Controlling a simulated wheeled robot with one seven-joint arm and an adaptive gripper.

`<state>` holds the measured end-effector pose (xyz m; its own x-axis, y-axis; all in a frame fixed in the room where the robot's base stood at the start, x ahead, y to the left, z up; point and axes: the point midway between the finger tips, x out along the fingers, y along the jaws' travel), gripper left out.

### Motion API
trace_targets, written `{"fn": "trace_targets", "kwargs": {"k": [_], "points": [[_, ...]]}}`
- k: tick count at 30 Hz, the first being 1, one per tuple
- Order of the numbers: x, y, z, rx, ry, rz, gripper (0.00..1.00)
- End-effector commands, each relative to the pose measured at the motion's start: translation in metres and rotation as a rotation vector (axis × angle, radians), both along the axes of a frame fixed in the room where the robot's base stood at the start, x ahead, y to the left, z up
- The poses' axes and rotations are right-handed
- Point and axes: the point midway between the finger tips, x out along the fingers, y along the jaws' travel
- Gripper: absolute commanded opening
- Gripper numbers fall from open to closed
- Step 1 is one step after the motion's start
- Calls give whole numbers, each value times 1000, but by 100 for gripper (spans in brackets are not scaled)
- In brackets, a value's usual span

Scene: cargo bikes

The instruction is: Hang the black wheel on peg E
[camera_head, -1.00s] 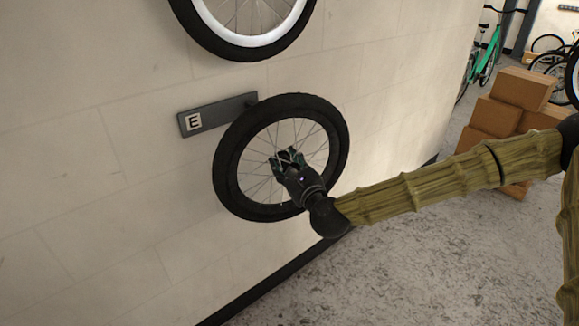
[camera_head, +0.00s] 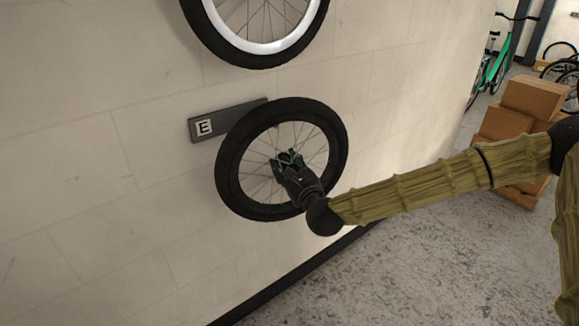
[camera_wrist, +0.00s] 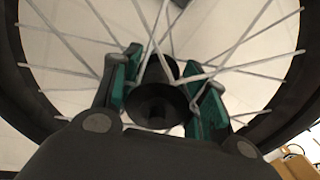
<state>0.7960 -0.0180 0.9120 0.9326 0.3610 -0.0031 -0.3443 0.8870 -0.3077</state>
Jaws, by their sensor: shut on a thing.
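The black wheel (camera_head: 230,165) is upright in front of the wall, its upper left rim overlapping the right end of the peg E plate (camera_head: 228,119). My gripper (camera_head: 288,160) is shut on the wheel at its hub. In the wrist view my gripper (camera_wrist: 165,90) has its green-padded fingers on either side of the dark hub (camera_wrist: 158,103), among the spokes. The letter E shows on the left of the plate. The peg itself is hidden behind the wheel, so I cannot tell whether the rim rests on it.
A white-rimmed wheel (camera_head: 262,47) hangs on the wall just above. Cardboard boxes (camera_head: 518,115) are stacked on the floor at the right. A green bike (camera_head: 492,70) stands behind them. The wall left of the plate and the floor below are clear.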

Motion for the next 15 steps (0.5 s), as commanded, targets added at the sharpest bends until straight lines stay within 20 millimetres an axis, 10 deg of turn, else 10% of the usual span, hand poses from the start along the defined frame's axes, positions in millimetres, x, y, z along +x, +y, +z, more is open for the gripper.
{"fn": "trace_targets", "kwargs": {"k": [15], "points": [[16,12,1,1,-4,0,0]]}}
